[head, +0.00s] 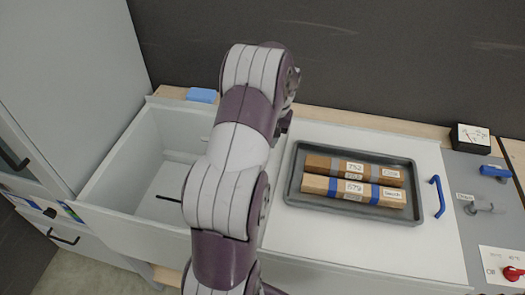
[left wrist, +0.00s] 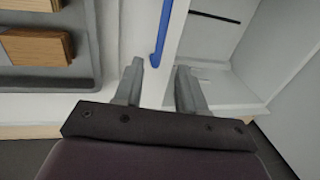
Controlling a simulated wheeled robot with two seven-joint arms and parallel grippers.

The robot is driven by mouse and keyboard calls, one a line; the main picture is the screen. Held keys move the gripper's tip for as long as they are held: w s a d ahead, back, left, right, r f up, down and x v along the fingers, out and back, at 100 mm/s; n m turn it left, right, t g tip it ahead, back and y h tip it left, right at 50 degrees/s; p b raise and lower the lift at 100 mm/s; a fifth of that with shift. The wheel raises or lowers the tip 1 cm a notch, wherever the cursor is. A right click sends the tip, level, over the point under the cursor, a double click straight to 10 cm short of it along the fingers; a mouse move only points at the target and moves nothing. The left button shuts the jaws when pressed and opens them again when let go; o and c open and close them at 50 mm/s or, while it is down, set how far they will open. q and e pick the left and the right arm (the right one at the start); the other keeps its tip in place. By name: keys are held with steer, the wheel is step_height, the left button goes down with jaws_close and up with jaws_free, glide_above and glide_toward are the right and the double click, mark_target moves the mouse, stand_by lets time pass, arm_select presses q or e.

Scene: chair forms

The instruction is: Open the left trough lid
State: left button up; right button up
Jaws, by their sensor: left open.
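The left trough (head: 150,165) is a pale box whose inside shows in the head view, left of my left arm. In the left wrist view the open trough (left wrist: 218,50) lies at the right. A blue bar handle (left wrist: 163,35) stands at the edge between the trough and the white panel (head: 315,235). My arm hides that edge in the head view. My left gripper (left wrist: 160,82) is open and empty, and the handle's lower end shows between its fingertips in the picture. Whether they touch it I cannot tell. My right gripper is out of view.
A grey tray (head: 293,192) with two wooden blocks sits on the white panel. Another blue handle (head: 438,196) is at that panel's right end. A black box (head: 470,138), a blue lever and a red knob (head: 512,273) are at the far right. A tall cabinet (head: 70,80) borders the left.

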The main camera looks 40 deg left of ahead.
arm_select(q)
steer(key=r+p, duration=0.1)
steer(key=r, duration=0.2)
steer(key=d+r+p, duration=0.1)
steer(key=r, duration=0.1)
steer(key=shift+w+r+p, duration=0.25)
steer(key=shift+p, duration=0.1)
